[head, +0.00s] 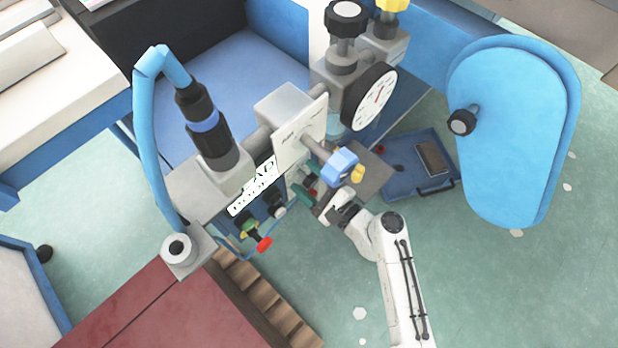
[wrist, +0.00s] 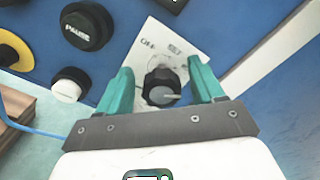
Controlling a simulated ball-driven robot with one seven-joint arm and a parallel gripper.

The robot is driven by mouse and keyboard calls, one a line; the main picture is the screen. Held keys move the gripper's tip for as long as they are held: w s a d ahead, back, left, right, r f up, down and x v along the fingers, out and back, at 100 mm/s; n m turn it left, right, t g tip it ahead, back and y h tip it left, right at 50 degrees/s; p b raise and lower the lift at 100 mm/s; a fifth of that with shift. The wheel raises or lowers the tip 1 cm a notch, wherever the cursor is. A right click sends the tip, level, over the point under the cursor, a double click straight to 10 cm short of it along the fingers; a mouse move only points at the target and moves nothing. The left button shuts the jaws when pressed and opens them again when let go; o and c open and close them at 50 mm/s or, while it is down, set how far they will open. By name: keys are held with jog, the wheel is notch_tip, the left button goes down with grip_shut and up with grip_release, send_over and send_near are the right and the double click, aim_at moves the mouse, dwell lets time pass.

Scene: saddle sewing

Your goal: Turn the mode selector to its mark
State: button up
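The mode selector (wrist: 160,88) is a dark round knob with a grey face and a pale pointer line. In the wrist view it sits on a white plate (wrist: 146,45) lettered "OFF" at upper left and apparently "SET" at upper right. Its pointer line points to the right in this view. My gripper (wrist: 161,78) has its two teal fingers spread, one on each side of the knob, with visible gaps to it. In the head view my gripper (head: 309,193) is at the machine's control panel, and the selector is hidden there.
Beside the selector are a black button (wrist: 87,27) lettered "PAUSE", a white button (wrist: 70,84) and a yellow-ringed black button (wrist: 8,53). In the head view a blue-and-yellow knob (head: 343,166) hangs just above my gripper. A blue tray (head: 403,181) lies to the right.

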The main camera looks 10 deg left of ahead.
jog(key=p+v, duration=0.1)
jog(key=v, duration=0.9)
jog(key=shift+s+d+p, duration=0.25)
jog(key=shift+d+p, duration=0.05)
jog(key=shift+p, duration=0.05)
dwell(0.3)
